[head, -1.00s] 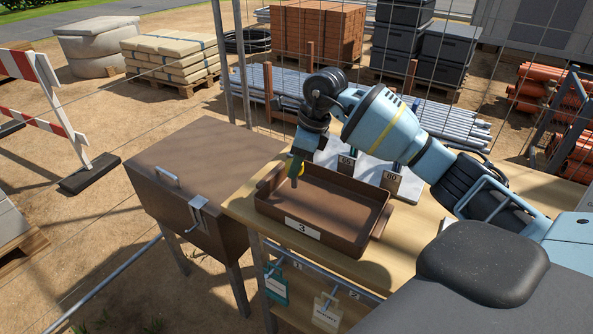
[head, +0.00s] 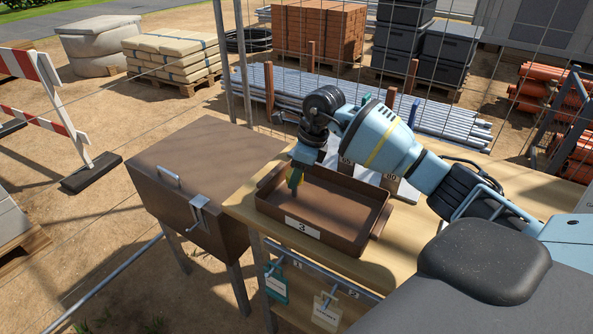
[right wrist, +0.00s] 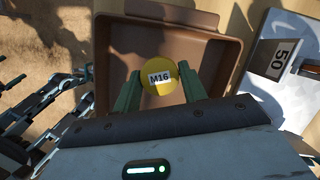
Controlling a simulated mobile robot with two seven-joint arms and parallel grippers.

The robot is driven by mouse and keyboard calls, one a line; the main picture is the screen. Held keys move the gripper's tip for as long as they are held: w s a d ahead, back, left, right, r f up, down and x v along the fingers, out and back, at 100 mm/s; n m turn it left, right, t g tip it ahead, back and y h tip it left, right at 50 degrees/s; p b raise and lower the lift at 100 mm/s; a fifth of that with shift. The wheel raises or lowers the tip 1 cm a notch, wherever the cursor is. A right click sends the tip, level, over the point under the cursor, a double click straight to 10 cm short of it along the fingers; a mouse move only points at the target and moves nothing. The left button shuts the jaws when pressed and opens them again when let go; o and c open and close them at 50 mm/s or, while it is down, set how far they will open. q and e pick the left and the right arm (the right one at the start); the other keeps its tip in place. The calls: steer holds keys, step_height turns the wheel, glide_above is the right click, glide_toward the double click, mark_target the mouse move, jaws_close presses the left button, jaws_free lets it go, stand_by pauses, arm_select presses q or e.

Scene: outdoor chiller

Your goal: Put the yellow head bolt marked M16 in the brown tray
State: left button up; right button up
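The yellow head bolt (right wrist: 157,82), marked M16 on its round top, is between the green fingertips of my right gripper (right wrist: 160,76) in the right wrist view. The fingers appear to press on both sides of its head. In the head view my right gripper (head: 296,176) points down over the left part of the brown tray (head: 340,207), with the bolt's shank hanging below the fingers. I cannot tell whether the shank touches the tray floor. The tray bears a label 3 and otherwise looks empty; it also shows in the right wrist view (right wrist: 216,46).
The tray stands on a wooden table (head: 416,218). Behind it are pale plates with number labels, one marked 50 (right wrist: 277,63). A brown lidded box on legs (head: 200,165) stands left of the table. A wire fence rises behind.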

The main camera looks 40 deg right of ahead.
steer(key=o, duration=0.3)
steer(key=shift+r, duration=0.1)
steer(key=v, duration=1.2)
